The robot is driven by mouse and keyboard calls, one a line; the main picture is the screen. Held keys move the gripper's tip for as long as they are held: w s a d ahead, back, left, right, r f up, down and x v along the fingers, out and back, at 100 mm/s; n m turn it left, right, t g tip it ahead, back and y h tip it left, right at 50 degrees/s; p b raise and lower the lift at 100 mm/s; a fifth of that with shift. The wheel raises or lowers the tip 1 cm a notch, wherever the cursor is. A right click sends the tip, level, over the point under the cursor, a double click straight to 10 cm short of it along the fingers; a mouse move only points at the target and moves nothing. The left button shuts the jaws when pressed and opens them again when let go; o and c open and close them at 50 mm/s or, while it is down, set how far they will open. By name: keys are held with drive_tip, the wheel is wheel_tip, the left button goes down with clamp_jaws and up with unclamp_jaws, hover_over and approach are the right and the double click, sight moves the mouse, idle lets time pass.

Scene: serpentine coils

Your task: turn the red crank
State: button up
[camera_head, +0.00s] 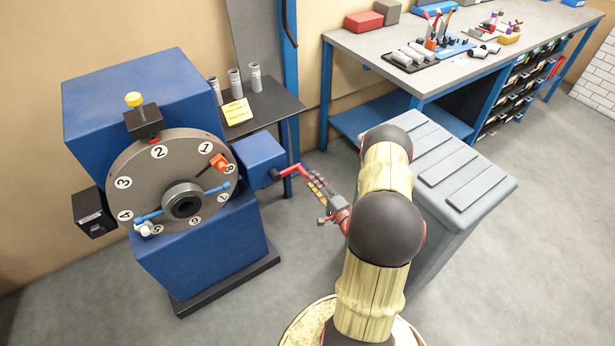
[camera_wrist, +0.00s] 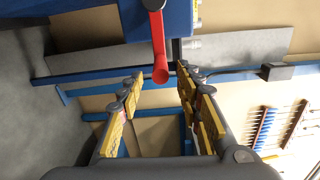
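The red crank (camera_head: 284,173) sticks out from the right side of the blue box (camera_head: 261,157) on the dial machine. In the wrist view the crank (camera_wrist: 157,40) hangs down from the blue housing, and its rounded handle end lies between my fingertips or just beyond them. My gripper (camera_head: 311,178) reaches in from the right at the crank's outer end. In the wrist view my gripper (camera_wrist: 158,72) is open, with a gap on both sides of the handle. I cannot tell if a finger touches it.
The machine carries a numbered grey dial (camera_head: 150,180) with blue and orange pointers. Behind the crank are a dark shelf (camera_head: 275,105) with grey cups and a blue post (camera_head: 291,70). A grey cabinet (camera_head: 460,165) stands right of my arm. A workbench (camera_head: 365,45) stands behind.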

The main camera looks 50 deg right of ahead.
drive_tip(key=v, duration=0.6)
drive_tip(key=shift+s, duration=0.35)
